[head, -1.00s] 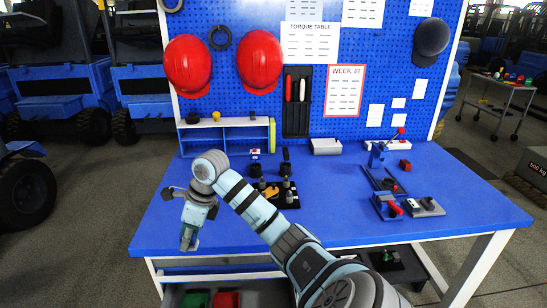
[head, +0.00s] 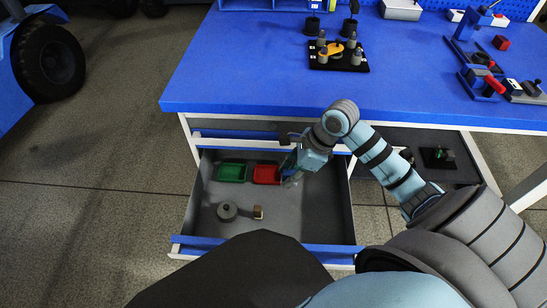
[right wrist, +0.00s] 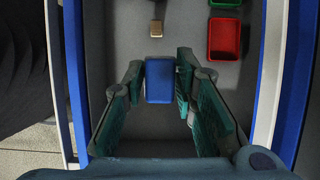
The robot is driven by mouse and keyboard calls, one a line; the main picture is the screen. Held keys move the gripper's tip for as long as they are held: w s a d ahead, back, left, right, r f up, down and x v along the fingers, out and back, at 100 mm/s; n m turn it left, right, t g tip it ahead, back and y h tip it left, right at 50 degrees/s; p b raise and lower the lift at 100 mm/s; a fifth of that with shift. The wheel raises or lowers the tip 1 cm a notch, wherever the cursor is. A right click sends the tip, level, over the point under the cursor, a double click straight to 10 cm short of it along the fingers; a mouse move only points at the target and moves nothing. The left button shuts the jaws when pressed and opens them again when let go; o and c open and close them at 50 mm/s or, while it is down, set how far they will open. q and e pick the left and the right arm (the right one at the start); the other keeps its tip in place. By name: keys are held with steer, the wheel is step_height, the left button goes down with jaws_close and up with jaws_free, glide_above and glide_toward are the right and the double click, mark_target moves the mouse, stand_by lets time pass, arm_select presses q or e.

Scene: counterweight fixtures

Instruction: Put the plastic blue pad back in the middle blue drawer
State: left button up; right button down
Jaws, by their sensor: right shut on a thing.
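The blue pad (right wrist: 160,82) sits between the fingers of my right gripper (right wrist: 160,95) in the right wrist view. My right gripper also shows in the head view (head: 291,180), pointing down over the right side of an open drawer (head: 203,213) with a blue front. It is shut on the pad, which is mostly hidden in the head view. One closed blue drawer front (head: 235,134) shows above the open drawer. I cannot tell whether the pad touches the drawer floor. My left gripper is not in view.
A green tray (head: 232,173) and a red tray (head: 266,174) lie at the drawer's back, the red one close beside my gripper. A grey tape dispenser-like item (head: 228,211) lies nearer the front. The blue table top (head: 250,85) overhangs the drawer's back.

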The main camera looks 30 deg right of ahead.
steer(key=b, duration=0.2)
glide_above(281, 217)
steer(key=s+d, duration=0.1)
step_height(281, 217, down, 8)
step_height(281, 217, down, 12)
steer(key=b, duration=0.5)
steer(key=shift+d, duration=0.1)
steer(key=shift+f, duration=0.4)
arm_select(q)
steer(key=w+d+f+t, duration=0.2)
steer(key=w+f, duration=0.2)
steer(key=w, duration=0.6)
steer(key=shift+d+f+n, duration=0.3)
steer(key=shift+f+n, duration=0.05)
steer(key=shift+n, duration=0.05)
arm_select(e)
steer(key=shift+r, duration=0.1)
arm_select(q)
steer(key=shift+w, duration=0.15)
arm_select(e)
steer(key=c, duration=1.3)
jaws_free()
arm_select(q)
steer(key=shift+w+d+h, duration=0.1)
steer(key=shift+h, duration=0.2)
